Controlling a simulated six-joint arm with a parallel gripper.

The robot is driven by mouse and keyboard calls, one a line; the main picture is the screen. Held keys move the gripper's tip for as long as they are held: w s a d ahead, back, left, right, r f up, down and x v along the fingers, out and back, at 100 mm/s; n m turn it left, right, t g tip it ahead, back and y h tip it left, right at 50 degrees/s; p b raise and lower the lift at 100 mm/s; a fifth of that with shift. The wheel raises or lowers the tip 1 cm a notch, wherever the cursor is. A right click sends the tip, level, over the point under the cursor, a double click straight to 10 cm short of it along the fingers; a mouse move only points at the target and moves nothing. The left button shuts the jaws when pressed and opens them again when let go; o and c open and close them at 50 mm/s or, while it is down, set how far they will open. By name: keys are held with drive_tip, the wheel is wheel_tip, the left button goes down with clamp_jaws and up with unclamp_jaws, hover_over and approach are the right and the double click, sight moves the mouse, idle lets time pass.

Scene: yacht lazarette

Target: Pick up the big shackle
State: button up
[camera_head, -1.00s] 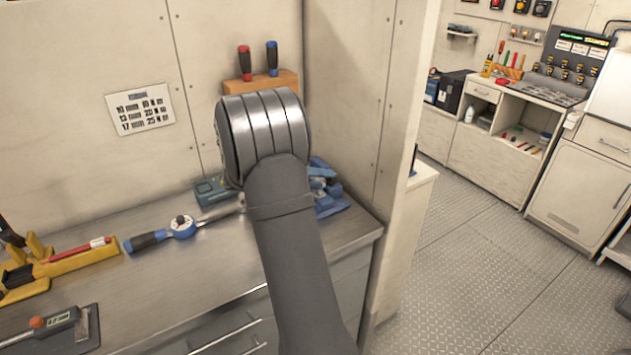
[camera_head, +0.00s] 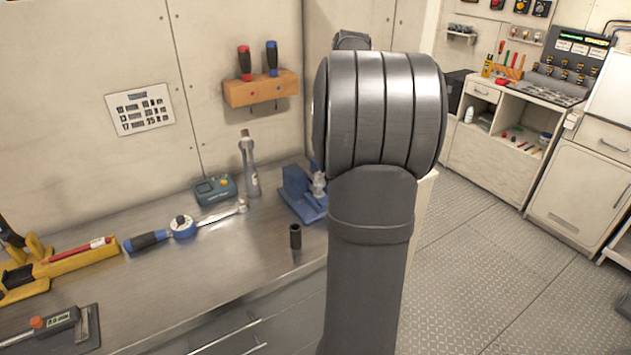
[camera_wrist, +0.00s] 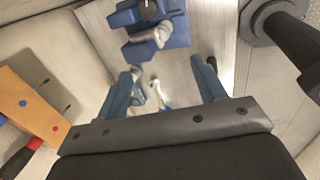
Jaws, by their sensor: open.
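I cannot make out a big shackle with certainty. A grey metal fitting (camera_head: 319,185) sits at the blue vise-like block (camera_head: 296,187) on the bench, partly hidden by my arm. In the wrist view the grey fitting (camera_wrist: 150,43) shows on the blue block (camera_wrist: 128,17). My gripper (camera_wrist: 165,90) is open, with its two blue-grey fingers apart and nothing held. A small silver item (camera_wrist: 160,92) shows between them, farther off, too small to name. In the head view the gripper is hidden behind my arm.
On the bench are a torque wrench (camera_head: 182,227), a teal gauge (camera_head: 214,190), an upright metal tool (camera_head: 248,168) and a dark socket (camera_head: 295,237). A wooden rack (camera_head: 262,88) holds two screwdrivers on the wall. The bench's front middle is clear.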

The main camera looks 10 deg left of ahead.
drive_tip(key=x, duration=1.1)
drive_tip(key=shift+w+a, duration=0.25)
drive_tip(key=shift+a, duration=0.05)
drive_tip(key=shift+d+x, duration=0.15)
drive_tip(key=shift+x, duration=1.25)
drive_tip(key=shift+d+x, duration=0.15)
drive_tip(key=shift+x, duration=1.25)
drive_tip(key=c, duration=1.4)
